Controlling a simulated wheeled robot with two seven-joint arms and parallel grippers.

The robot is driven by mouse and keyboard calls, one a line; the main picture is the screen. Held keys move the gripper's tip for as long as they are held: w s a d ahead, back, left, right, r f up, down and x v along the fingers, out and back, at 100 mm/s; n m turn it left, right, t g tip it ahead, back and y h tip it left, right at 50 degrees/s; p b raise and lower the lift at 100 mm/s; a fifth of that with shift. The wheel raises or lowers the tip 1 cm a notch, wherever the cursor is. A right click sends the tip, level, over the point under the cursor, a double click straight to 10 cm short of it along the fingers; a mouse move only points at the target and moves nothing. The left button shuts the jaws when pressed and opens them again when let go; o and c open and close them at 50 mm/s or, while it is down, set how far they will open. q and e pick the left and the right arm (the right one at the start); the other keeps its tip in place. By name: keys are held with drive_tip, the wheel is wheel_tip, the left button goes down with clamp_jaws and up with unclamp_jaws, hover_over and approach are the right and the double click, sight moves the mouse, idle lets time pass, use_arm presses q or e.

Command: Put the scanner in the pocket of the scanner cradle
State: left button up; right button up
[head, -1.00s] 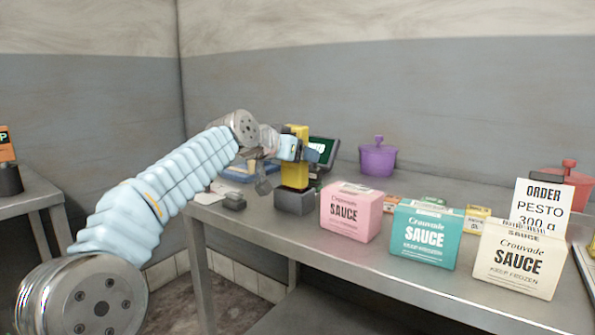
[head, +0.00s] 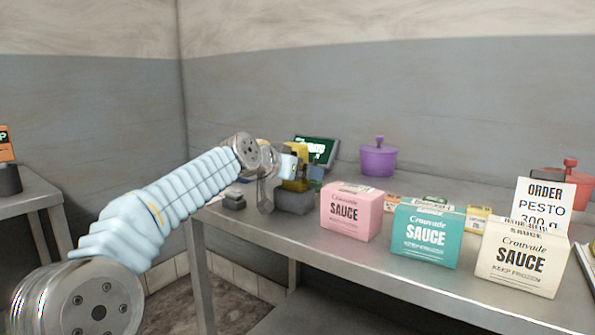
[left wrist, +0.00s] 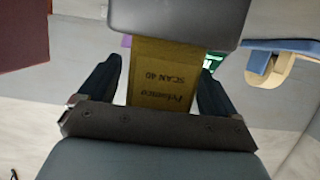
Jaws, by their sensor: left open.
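The yellow scanner (head: 298,152) stands upright in the dark grey scanner cradle (head: 294,202) on the steel table, its lower end down in the block. My left gripper (head: 292,170) is at the scanner, partly hidden by my own wrist. In the left wrist view, the yellow scanner face (left wrist: 160,88) with dark lettering shows between the two fingers of my left gripper (left wrist: 156,92). The fingers are open, with a gap on each side of it. How deep the scanner sits in the pocket is hidden. My right gripper is not in view.
Pink (head: 350,212), teal (head: 427,234) and cream (head: 521,258) sauce boxes stand along the front edge, right of the cradle. A screen (head: 316,150) and a purple pot (head: 379,158) stand behind. A small dark block (head: 234,201) lies left of the cradle.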

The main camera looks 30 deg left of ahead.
use_arm(q)
drive_tip(key=shift+r+p, duration=0.3)
drive_tip(key=b+v, duration=0.2)
drive_tip(key=v, duration=1)
drive_tip(key=shift+b, duration=0.4)
drive_tip(key=shift+f, duration=0.15)
